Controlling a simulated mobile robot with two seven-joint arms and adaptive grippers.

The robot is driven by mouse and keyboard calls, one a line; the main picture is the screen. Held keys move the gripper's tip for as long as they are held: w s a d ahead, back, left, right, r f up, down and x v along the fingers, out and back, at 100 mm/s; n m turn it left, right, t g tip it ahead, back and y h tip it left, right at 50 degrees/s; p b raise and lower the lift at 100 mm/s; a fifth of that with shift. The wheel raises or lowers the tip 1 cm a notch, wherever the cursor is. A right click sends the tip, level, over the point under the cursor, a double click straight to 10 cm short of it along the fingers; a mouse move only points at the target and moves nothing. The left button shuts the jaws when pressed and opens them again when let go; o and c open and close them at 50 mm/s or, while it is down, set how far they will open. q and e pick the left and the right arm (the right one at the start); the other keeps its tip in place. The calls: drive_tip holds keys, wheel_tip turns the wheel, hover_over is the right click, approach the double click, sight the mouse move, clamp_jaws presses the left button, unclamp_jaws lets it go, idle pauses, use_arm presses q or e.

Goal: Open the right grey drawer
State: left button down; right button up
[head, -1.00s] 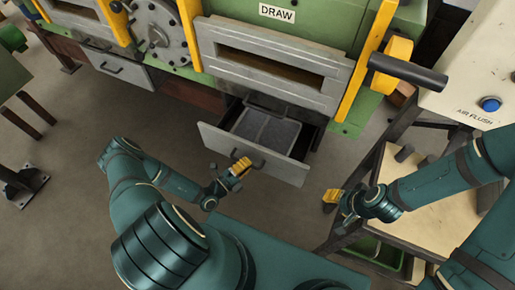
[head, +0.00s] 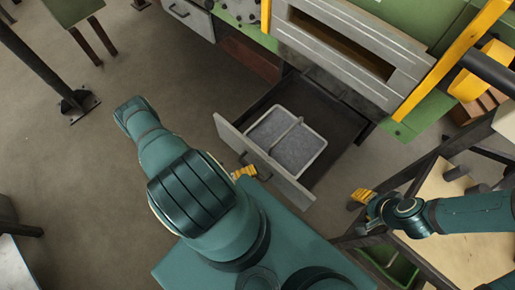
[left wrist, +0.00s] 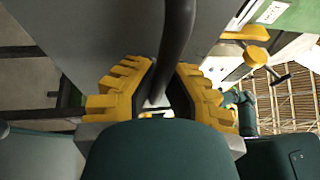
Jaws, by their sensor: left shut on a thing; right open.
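The right grey drawer (head: 232,139) is pulled well out from under the green furnace in the head view. A grey divided tray (head: 268,154) lies inside it. My left gripper (head: 244,172) is at the drawer's front, partly hidden behind my own arm. In the left wrist view its yellow fingers (left wrist: 165,95) are shut around the dark bar handle (left wrist: 172,50) of the drawer. The handle also shows beside the fingers in the head view (head: 264,174). My right gripper (head: 358,199) is open and empty, to the right of the drawer and apart from it.
Another grey drawer (head: 190,15) is closed at the upper left. A wooden-topped bench (head: 455,225) with a green bin (head: 388,266) below stands at right. A dark post with a foot plate (head: 77,102) stands at left. The floor left of the open drawer is clear.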

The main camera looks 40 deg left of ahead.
idle(0.3)
use_arm(q)
drive_tip(key=c, duration=1)
unclamp_jaws()
drive_tip(key=shift+s, duration=0.1)
drive_tip(key=v, duration=1.2)
